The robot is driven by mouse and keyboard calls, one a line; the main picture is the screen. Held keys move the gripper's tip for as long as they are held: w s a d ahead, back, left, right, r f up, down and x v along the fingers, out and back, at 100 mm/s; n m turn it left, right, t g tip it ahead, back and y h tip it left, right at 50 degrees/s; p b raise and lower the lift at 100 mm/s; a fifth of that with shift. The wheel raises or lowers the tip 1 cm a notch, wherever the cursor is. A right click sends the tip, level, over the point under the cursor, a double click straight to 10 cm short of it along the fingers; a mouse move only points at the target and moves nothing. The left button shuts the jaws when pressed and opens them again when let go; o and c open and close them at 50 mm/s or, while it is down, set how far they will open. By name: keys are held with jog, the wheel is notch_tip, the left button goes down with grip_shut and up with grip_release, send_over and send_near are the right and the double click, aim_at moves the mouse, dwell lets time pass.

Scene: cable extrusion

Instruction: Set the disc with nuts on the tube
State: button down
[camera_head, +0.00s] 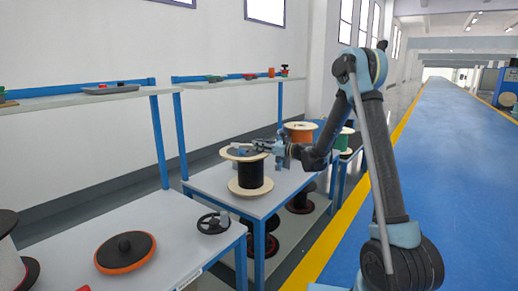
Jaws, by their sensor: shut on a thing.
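A pale round disc (232,153) lies level at the top of a black wound spool (250,175), which stands upright on a pale lower flange (236,189). My gripper (260,145) reaches in from the right and is shut at the disc's upper right side, seemingly on the disc. A dark patch shows at the disc's middle; I cannot make out nuts. The tube is not visible, and I cannot tell whether the disc touches the spool below.
A black handwheel (213,223) and an orange-rimmed black disc (125,252) lie on the nearer table (75,234). An orange-wound spool (300,133) stands behind my gripper. Shelves (60,103) run along the wall. The blue floor lane (440,150) at right is clear.

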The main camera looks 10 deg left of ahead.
jog(key=shift+w+d, duration=0.55)
jog(key=shift+w, duration=0.25)
jog(key=shift+w+d, duration=0.5)
jog(key=shift+w, duration=0.25)
dwell(0.5)
jog(key=shift+w+a, duration=0.1)
jog(key=shift+w, duration=0.4)
jog(key=shift+f, duration=0.4)
dwell(0.6)
jog(key=shift+r, duration=0.85)
jog(key=shift+f, duration=0.8)
dwell(1.3)
jog(key=shift+w+r, duration=0.15)
jog(key=shift+r, duration=0.65)
dwell(0.7)
